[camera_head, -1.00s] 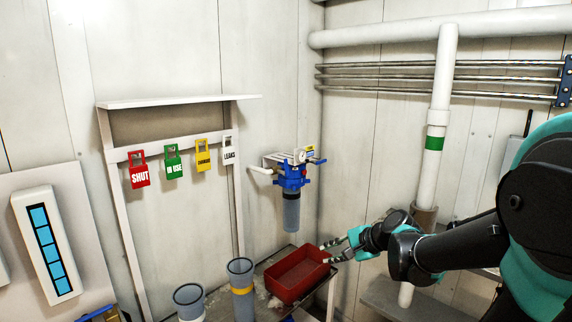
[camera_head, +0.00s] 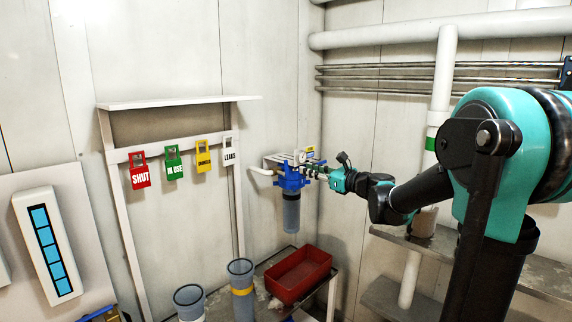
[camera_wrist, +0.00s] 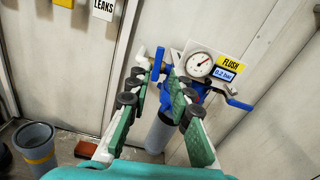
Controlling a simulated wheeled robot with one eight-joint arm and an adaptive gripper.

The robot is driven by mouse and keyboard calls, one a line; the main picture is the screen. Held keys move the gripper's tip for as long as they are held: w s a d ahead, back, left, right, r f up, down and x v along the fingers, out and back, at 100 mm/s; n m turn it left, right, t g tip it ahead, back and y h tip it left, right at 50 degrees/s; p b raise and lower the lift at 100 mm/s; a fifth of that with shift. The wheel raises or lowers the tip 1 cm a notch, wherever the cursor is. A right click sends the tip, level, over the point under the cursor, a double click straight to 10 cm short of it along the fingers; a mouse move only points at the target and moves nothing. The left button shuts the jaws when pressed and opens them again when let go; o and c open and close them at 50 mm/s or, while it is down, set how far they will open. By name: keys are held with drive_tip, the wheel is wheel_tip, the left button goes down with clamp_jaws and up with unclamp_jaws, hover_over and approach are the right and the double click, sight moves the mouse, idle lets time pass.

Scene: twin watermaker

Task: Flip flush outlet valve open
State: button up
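The filter unit has a blue head (camera_head: 291,178) and a grey bowl (camera_head: 291,212), mounted on the wall. In the wrist view a white plate carries a round gauge (camera_wrist: 200,65) and a yellow "FLUSH" label (camera_wrist: 231,63). A blue lever (camera_wrist: 158,63) stands upright left of the gauge. Another blue lever (camera_wrist: 238,103) points right, below the label. Which is the flush outlet valve is unclear. My gripper (camera_wrist: 158,80) is open, its green-padded fingers apart in front of the unit. The left lever shows between the fingertips; contact is unclear. In the head view my gripper (camera_head: 323,174) is beside the unit.
A red tray (camera_head: 300,275) sits on a low bench below the unit. Grey cups (camera_head: 242,283) stand to its left. Hanging tags, including "LEAKS" (camera_head: 230,151), are on a white rack at left. A white vertical pipe (camera_head: 441,85) stands at right.

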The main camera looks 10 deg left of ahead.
sight(287, 163)
drive_tip(key=x, duration=1.1)
drive_tip(key=shift+w+a, duration=0.1)
clamp_jaws()
